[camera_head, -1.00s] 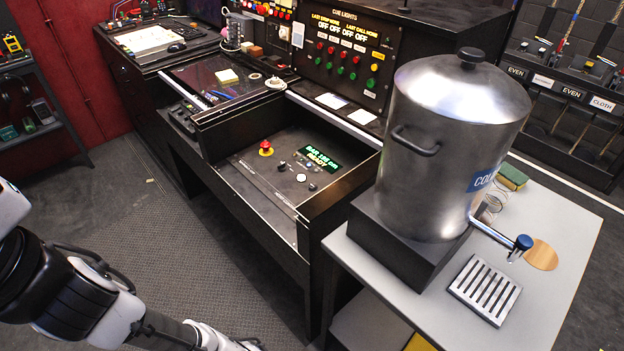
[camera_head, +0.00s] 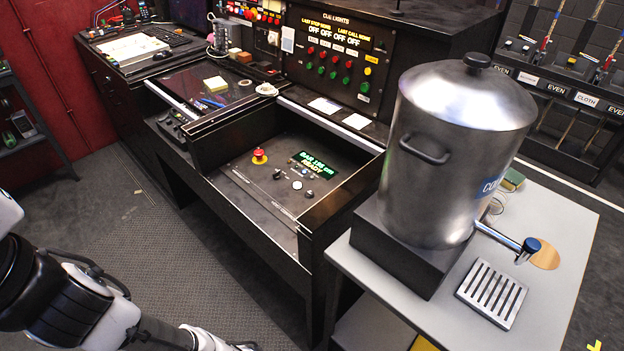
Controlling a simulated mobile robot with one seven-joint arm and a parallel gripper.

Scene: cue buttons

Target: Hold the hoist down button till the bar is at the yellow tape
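The hoist panel (camera_head: 262,190) lies in a recessed black drawer-like bay in the middle of the view. On it are a red emergency knob on yellow (camera_head: 259,156), a dark knob (camera_head: 278,174), a white button (camera_head: 297,185) and a small dark button (camera_head: 310,194). A green-lit display (camera_head: 313,165) appears to read a bar height in cm and "READY". I cannot read which button is hoist down. The bar is not in view; a small bit of yellow tape (camera_head: 594,345) shows on the floor at bottom right. My arm is at lower left; its gripper fingers are outside the frame.
A large steel urn (camera_head: 440,170) on a grey table (camera_head: 560,290) stands right of the panel, its tap sticking out. The cue lights panel (camera_head: 340,60) rises behind. The bay has raised black walls. Open floor (camera_head: 180,240) lies in front of the desk.

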